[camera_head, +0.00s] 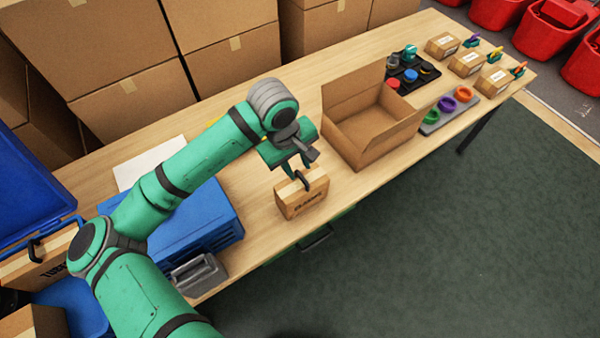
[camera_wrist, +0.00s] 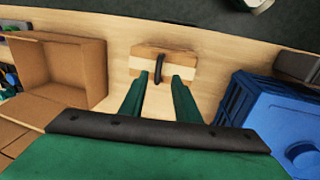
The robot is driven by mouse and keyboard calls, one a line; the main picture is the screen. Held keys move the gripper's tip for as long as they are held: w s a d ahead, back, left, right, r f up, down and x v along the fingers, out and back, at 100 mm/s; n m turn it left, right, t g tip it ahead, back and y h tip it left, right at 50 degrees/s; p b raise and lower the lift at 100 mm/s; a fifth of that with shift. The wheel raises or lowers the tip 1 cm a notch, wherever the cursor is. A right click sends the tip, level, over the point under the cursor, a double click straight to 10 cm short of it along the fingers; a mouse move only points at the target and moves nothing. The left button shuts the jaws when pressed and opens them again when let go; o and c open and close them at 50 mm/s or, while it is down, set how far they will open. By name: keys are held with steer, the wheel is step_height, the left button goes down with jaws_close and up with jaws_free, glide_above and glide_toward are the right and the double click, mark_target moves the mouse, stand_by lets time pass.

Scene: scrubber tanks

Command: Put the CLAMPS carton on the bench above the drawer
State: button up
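The CLAMPS carton (camera_head: 302,197), a small brown box with a dark handle on top, stands upright on the bench (camera_head: 258,185) near its front edge. A drawer with a dark handle (camera_head: 316,238) shows in the bench front just below it. My gripper (camera_head: 294,168) is directly over the carton, its fingers pointing down. In the wrist view my gripper (camera_wrist: 160,76) has its two fingers apart with nothing pinched between them. The carton (camera_wrist: 178,75) and its handle (camera_wrist: 160,62) lie just beyond the fingertips. I cannot tell whether a finger touches the handle.
An open, empty cardboard box (camera_head: 372,118) stands right of the carton. Coloured rings on a grey tray (camera_head: 450,108) and several small cartons sit farther right.

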steer(key=shift+s+a+r, duration=0.1)
steer(key=shift+a+r, duration=0.1)
steer(key=shift+r, duration=0.95)
steer(key=shift+s+a+r, duration=0.1)
steer(key=shift+a+r, duration=0.1)
steer(key=shift+r, duration=0.9)
